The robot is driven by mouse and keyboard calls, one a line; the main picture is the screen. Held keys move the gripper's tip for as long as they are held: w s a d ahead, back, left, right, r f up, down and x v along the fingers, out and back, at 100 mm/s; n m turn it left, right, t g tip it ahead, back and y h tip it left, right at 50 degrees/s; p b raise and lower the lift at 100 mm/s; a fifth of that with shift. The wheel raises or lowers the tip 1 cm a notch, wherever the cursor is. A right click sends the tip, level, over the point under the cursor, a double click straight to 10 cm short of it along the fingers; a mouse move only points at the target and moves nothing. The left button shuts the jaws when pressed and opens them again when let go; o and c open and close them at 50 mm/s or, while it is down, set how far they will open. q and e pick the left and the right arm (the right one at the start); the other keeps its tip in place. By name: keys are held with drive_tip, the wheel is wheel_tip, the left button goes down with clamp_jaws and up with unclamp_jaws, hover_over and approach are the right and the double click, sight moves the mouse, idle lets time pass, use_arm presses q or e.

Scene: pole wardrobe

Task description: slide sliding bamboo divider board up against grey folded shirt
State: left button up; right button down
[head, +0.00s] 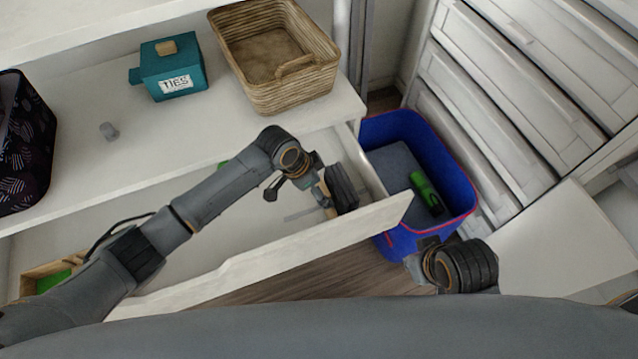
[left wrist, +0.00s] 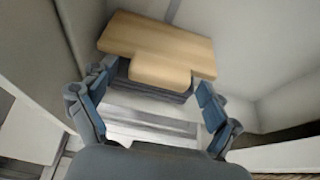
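The bamboo divider board (left wrist: 180,42) shows in the left wrist view as a pale wooden plate with a tab between my fingers. In the head view only a small piece of it (head: 329,211) shows by my left gripper (head: 316,188). This gripper (left wrist: 152,112) is open, its blue-grey fingers spread on both sides of the tab, with a gap visible. A dark grey layered thing (head: 342,188), which looks like the grey folded shirt, lies just right of the gripper; dark layers also show under the tab. My right gripper (head: 415,264) hangs outside the drawer.
The open white drawer (head: 300,240) surrounds the left gripper, its front panel and right wall close by. A green item lies in a wooden box (head: 45,272) at far left. A blue bin (head: 452,170) stands outside at right. A wicker basket (head: 320,82) and teal ties box (head: 172,68) sit above.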

use_arm(q)
drive_tip(key=shift+r, duration=0.2)
drive_tip(key=v, duration=1.1)
drive_tip(key=shift+a+r, duration=0.2)
drive_tip(key=shift+r, duration=0.1)
drive_tip(key=shift+s, duration=0.1)
